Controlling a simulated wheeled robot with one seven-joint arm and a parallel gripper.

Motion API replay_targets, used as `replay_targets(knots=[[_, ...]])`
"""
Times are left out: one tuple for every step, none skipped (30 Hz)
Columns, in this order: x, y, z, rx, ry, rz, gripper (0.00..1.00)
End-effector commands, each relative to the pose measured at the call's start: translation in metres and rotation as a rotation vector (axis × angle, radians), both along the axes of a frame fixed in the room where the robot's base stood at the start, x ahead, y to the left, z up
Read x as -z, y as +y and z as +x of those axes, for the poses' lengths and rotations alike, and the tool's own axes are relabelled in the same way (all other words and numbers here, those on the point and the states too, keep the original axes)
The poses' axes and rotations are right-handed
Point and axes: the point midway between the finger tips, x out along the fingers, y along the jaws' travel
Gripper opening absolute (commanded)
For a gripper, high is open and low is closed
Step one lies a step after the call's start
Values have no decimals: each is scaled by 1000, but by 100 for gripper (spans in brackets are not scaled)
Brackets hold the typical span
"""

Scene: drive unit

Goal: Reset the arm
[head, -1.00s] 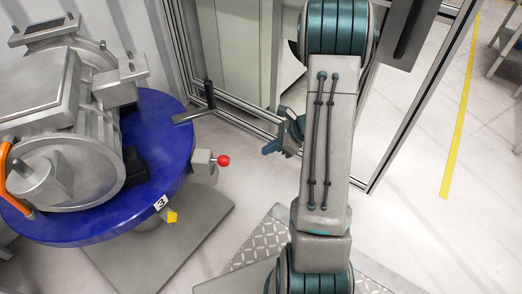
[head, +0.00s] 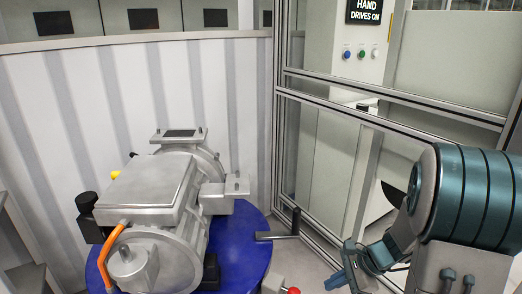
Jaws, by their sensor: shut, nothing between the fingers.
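My arm enters at the lower right, with a large teal and grey ringed joint in front. My gripper (head: 341,279) shows to the left of that joint, small and dark blue-grey, pointing left and down. It is shut with nothing in it. It hangs in front of the metal frame, to the right of the blue round table and apart from it. Part of the wrist is hidden behind the joint.
A grey metal drive unit (head: 150,190) with an orange handle stands on the blue table (head: 240,245). A black lever (head: 290,226) and red knob (head: 291,291) are at its right. An aluminium-framed fence (head: 390,122) and a button panel (head: 366,50) stand behind my arm.

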Motion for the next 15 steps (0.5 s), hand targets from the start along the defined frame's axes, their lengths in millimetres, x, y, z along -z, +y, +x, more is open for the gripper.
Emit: replay_targets(knots=[[-33,11,-9,-91,-39,-42,0],[-44,15,-14,-145,-61,-68,0],[-59,21,-22,-217,-86,-102,0],[-70,25,-28,-271,-107,-129,0],[-80,29,-34,-323,-128,-156,0],[-94,33,-41,-393,-155,-192,0],[-104,36,-47,-445,-176,-220,0],[-114,39,-53,-497,-196,-248,0],[-127,41,-61,-566,-224,-288,0],[-137,43,-66,-617,-244,-317,0],[-146,45,-72,-669,-264,-347,0],[-158,47,-79,-735,-291,-388,0],[-168,48,-84,-787,-312,-419,0],[-177,48,-90,-835,-331,-451,0],[-188,49,-97,-903,-358,-495,0]])
